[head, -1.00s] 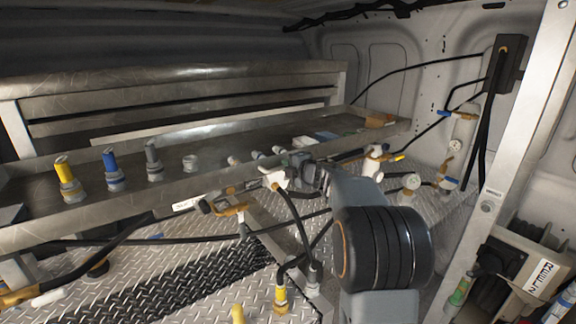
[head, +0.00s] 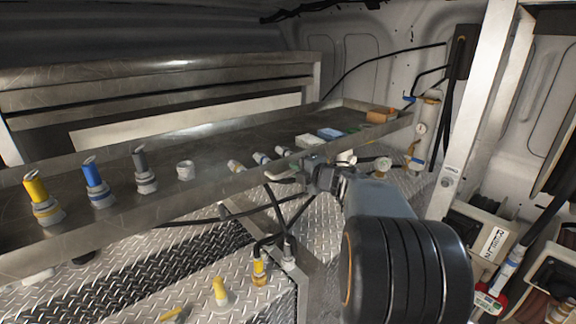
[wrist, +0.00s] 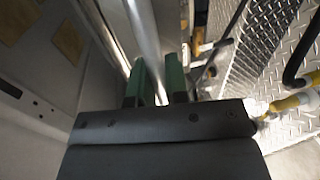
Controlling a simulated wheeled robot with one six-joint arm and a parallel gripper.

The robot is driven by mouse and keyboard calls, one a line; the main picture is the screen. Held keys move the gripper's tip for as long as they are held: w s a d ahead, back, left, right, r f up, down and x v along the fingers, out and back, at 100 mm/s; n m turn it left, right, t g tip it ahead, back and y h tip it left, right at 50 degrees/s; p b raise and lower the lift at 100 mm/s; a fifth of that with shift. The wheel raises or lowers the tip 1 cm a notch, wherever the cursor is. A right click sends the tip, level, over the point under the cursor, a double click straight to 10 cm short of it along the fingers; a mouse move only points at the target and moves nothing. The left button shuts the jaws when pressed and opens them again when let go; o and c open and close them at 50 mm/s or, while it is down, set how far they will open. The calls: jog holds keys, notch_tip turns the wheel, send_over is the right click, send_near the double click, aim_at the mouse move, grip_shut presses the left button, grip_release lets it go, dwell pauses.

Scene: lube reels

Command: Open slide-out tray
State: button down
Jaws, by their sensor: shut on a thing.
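The slide-out tray (head: 115,225) is a long shallow metal tray across the left and middle of the head view, standing out from the metal frame behind it. My gripper (head: 303,172) is at the tray's front lip, right of its middle. In the wrist view my gripper (wrist: 158,84) shows two green fingers on either side of a bright metal edge of the tray (wrist: 147,40), shut on it. The exact contact is partly hidden by my gripper body.
Yellow (head: 42,200), blue (head: 98,183) and grey (head: 146,172) capped nozzles stand in the tray, with small boxes (head: 380,115) at its right end. A white post (head: 477,120) and reels (head: 480,235) are at the right.

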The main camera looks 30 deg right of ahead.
jog(key=shift+f+v, duration=0.25)
jog(key=shift+v, duration=1)
jog(key=shift+f+v, duration=0.25)
jog(key=shift+v, duration=1)
jog(key=shift+s, duration=0.1)
jog(key=c, duration=1.1)
grip_release()
jog(key=shift+c, duration=0.2)
jog(key=b+v, duration=0.2)
jog(key=v, duration=1.1)
jog(key=shift+s, duration=0.4)
jog(key=shift+d, duration=0.1)
